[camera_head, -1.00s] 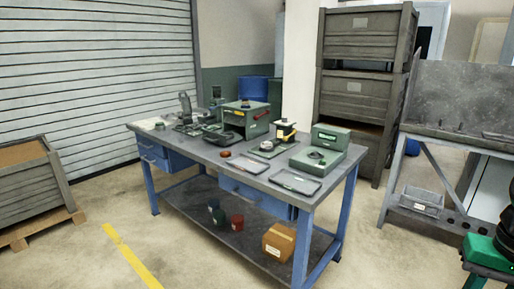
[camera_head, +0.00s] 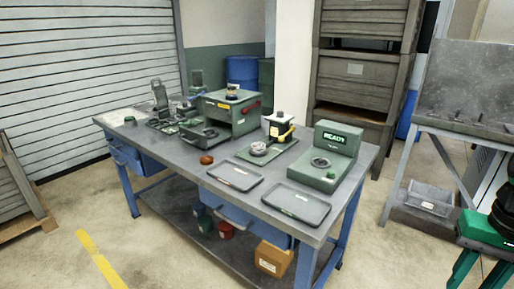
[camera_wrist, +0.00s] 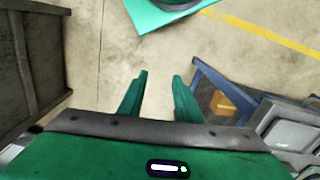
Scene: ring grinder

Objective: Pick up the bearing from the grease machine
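A green machine with a READY display (camera_head: 338,138) stands at the right end of the blue-legged workbench. A dark ring-shaped part, perhaps a bearing (camera_head: 321,163), sits on its flat base. A smaller device with a yellow and black top (camera_head: 278,126) stands left of it, with a pale ring (camera_head: 258,149) on its base plate. The frames do not clearly show which machine is the grease machine. My gripper (camera_wrist: 160,85) is open and empty in the wrist view, above bare floor and apart from the bench.
Two flat grey trays (camera_head: 234,175) (camera_head: 297,204) lie along the bench's front edge. A boxy green machine (camera_head: 228,112) with a red handle stands farther left. A reddish-brown round part (camera_head: 206,160) lies in front of it. Stacked crates (camera_head: 357,70) stand behind; concrete floor is clear in front.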

